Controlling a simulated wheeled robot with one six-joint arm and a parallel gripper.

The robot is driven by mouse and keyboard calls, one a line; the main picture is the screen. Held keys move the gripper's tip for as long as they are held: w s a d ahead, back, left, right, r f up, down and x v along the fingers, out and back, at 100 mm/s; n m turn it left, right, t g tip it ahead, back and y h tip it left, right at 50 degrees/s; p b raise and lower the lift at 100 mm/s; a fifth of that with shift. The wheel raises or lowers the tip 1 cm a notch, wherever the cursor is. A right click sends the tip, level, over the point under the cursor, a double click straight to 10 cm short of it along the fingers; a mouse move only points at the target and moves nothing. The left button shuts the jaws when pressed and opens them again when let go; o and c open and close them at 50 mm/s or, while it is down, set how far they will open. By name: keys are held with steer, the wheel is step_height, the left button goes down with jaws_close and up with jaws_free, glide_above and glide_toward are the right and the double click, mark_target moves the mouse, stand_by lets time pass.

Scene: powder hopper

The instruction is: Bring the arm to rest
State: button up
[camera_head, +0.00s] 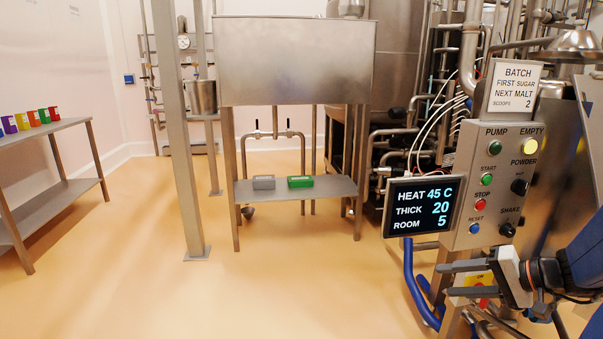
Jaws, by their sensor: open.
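My gripper (447,279) is at the lower right, its two dark fingers pointing left and spread apart, with nothing between them. My arm reaches in from the right edge. The gripper appears in front of the lower part of the grey control panel (468,190), below its blue reset button. I cannot tell whether it touches anything. Part of a yellow plate with a red button (482,303) shows behind the fingers.
A display (421,208) reads heat 45 C, thick 20, room 5. The batch sign (514,86) stands on the panel. A steel shelf (330,187) holds a grey and a green box. A left table (62,190) holds several coloured boxes. The middle floor is clear.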

steer(key=s+a+f+n+g+h, duration=0.2)
steer(key=s+a+n+g, duration=0.15)
steer(key=s+a, duration=0.45)
steer(key=s+a+r+n+h, duration=0.2)
steer(key=s+a+n+h, duration=0.2)
steer(key=s+h, duration=0.2)
steer(key=shift+s+r, duration=0.15)
steer(key=shift+s, duration=0.45)
